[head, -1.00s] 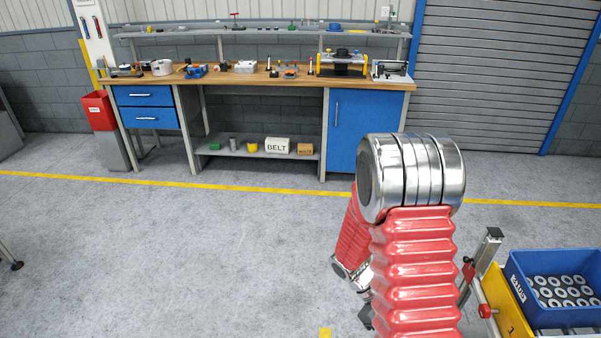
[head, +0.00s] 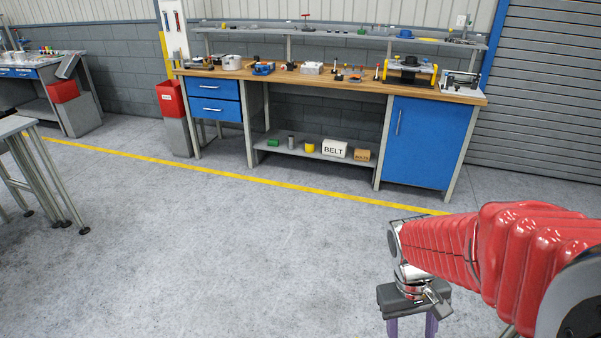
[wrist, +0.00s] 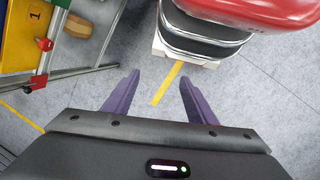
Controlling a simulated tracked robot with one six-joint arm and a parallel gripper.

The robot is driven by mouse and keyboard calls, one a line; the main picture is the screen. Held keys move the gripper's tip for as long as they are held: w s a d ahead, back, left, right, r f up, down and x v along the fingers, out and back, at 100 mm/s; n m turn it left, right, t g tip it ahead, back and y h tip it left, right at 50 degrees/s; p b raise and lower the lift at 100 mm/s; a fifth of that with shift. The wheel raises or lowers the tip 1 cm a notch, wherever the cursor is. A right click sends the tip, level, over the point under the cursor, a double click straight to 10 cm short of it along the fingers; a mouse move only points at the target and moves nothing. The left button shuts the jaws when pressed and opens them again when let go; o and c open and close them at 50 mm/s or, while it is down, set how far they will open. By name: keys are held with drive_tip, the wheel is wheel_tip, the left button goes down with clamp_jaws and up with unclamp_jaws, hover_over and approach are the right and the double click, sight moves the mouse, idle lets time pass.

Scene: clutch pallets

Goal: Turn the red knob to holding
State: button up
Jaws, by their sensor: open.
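In the wrist view, a small red knob (wrist: 45,44) sits on a metal frame beside a yellow panel marked 1, at the upper left. A second small red part (wrist: 38,82) is just below it. I cannot tell which is the task's knob, nor read its setting. Neither shows in the head view now. My gripper (wrist: 159,78) has its two purple fingers spread with only floor between them, well right of the red parts. In the head view my gripper (head: 412,328) is at the bottom right, its fingertips cut off by the frame edge.
A workbench (head: 300,82) with tools and blue drawers stands along the back wall. A red bin (head: 171,98) is left of it. A grey table (head: 14,127) is at the left edge. The floor (head: 230,240) in the middle is clear, crossed by a yellow line.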

drive_tip(key=s+a+r+t+y, duration=0.1)
drive_tip(key=a+r+t, duration=0.2)
drive_tip(key=r, duration=0.5)
drive_tip(key=s+a+r+t+y, duration=0.1)
drive_tip(key=a+r+t, duration=0.3)
drive_tip(key=r, duration=0.4)
drive_tip(key=shift+a+m+t, duration=0.3)
drive_tip(key=shift+a+m, duration=0.1)
drive_tip(key=shift+c, duration=0.3)
